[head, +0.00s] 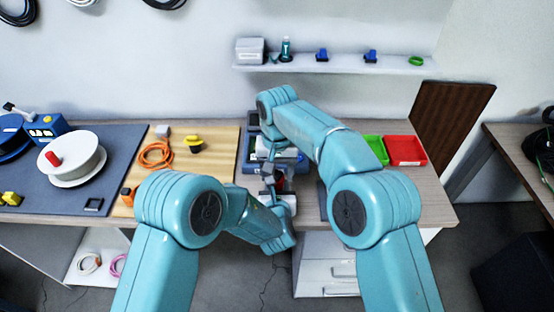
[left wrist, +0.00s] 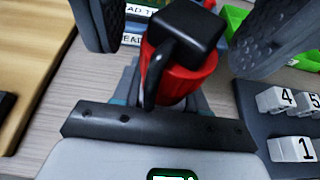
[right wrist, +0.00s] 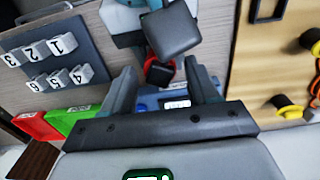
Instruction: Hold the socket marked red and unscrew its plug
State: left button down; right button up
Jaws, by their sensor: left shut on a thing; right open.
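The red-marked socket (left wrist: 185,80) is a red cylinder, upright in the left wrist view, with a black plug (left wrist: 187,30) on top that has a bent black arm or cable down its side. My left gripper (left wrist: 160,92) is shut on the red socket. In the head view the socket (head: 279,184) is small and partly hidden by my arms.
A dark mat with numbered white blocks (right wrist: 58,45) lies beside the grippers. Green (head: 376,149) and red (head: 405,151) bins stand at the right. A wooden board (head: 215,170) with orange cable (head: 157,154) and a white spool (head: 72,160) are at the left.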

jog(key=shift+f, duration=0.6)
jog(key=c, duration=1.1)
jog(key=n, duration=0.6)
jog(key=shift+r, duration=0.2)
jog(key=shift+r, duration=0.95)
